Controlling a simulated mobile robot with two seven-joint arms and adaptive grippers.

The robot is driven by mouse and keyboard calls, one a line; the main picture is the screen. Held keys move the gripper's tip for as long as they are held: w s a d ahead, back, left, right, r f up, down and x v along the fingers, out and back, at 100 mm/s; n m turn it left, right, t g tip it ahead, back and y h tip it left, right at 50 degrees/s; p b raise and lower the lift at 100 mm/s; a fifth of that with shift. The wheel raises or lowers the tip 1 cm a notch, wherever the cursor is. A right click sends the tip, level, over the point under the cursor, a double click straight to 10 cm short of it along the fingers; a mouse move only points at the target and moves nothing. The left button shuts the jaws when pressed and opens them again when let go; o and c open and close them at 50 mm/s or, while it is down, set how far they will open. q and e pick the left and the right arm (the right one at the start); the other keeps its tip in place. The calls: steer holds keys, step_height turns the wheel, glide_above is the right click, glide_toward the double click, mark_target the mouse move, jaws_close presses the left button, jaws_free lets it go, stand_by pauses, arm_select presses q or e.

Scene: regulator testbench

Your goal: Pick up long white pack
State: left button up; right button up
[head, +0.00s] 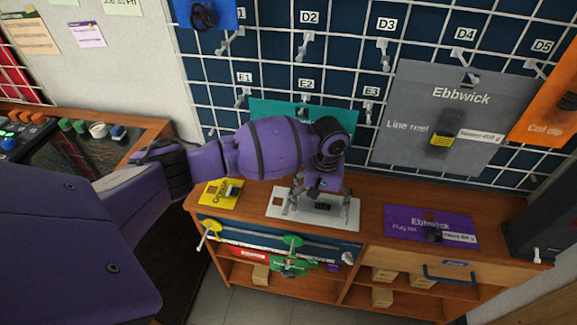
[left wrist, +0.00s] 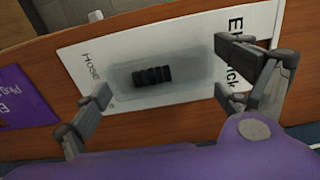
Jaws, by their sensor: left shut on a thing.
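The long white pack (head: 335,222) lies flat on the wooden counter. It is a white card with a clear blister over a ribbed black part. It also shows in the left wrist view (left wrist: 190,42), with print partly hidden by a finger. My left gripper (head: 318,206) is over the pack, its fingers pointing down at either side of the blister. In the left wrist view the left gripper (left wrist: 165,84) has one finger at each end of the blister, shut on it. I cannot tell any gap between pack and counter. My right gripper is not in view.
A yellow pack (head: 220,193) lies left of the white pack, and a purple pack (head: 431,226) lies right of it. A grid wall with a teal pack (head: 262,107), a grey pack (head: 405,105) and an orange pack (head: 556,92) rises behind. Small boxes (head: 383,297) sit on lower shelves.

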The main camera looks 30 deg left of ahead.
arm_select(q)
steer(key=shift+w+r, duration=0.15)
steer(key=shift+r, duration=0.65)
steer(key=s+d+r+p, duration=0.3)
steer(key=s+d+r, duration=0.3)
steer(key=s+r, duration=0.5)
steer(key=shift+s+d+r, duration=0.2)
steer(key=shift+s, duration=0.7)
